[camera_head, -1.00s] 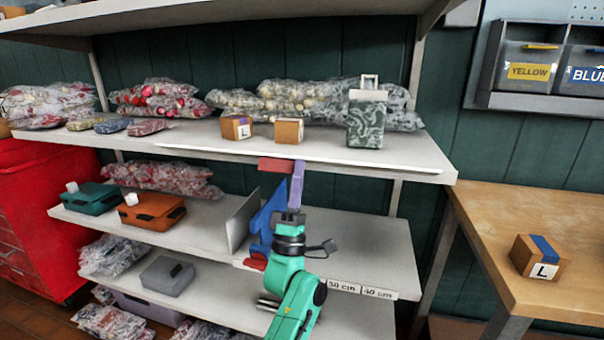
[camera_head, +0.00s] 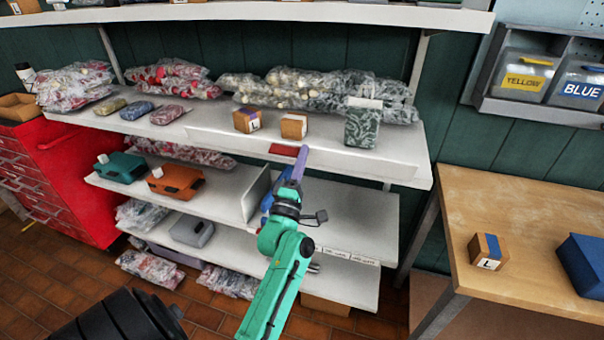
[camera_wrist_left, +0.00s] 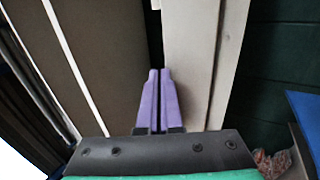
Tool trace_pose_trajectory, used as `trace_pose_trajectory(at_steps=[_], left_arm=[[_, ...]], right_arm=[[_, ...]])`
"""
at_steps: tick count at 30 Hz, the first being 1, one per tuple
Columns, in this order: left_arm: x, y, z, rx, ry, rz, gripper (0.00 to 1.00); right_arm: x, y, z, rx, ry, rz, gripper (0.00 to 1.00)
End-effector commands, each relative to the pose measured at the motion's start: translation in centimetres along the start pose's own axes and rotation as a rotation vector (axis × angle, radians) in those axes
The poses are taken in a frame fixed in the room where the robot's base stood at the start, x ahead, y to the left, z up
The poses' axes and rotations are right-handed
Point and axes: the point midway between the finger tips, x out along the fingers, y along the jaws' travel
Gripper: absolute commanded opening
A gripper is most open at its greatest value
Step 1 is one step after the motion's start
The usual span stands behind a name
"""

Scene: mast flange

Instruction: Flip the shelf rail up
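The white shelf rail (camera_head: 230,140) runs along the front edge of the middle shelf and appears to stand up there. A red patch (camera_head: 284,150) marks its face. My left gripper (camera_head: 303,153) is at the rail, just right of the red patch, with its purple fingers pointing up. In the left wrist view the fingers (camera_wrist_left: 160,75) lie side by side with only a thin line between them and nothing held. A pale panel (camera_wrist_left: 190,50) rises beside and behind them. Whether the fingertips touch the rail is unclear. My right gripper is not in view.
Two small boxes (camera_head: 294,126) and a green patterned case (camera_head: 362,128) stand behind the rail. Filled bags (camera_head: 290,90) line the shelf back. Below are a white divider (camera_head: 254,195) and an orange case (camera_head: 175,182). A wooden table (camera_head: 520,225) stands at right.

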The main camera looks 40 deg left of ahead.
Motion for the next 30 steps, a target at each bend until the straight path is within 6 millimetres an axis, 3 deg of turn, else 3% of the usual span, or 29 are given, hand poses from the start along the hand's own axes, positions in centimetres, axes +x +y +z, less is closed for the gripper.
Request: trace_pose_trajectory(at_steps=[12, 30], left_arm=[[1.6, 0.5, 0.0, -0.001, 0.001, 0.005, 0.0], [1.8, 0.5, 0.0, -0.001, 0.001, 0.004, 0.0]], right_arm=[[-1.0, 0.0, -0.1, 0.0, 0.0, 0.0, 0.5], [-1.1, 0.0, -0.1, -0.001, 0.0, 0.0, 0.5]])
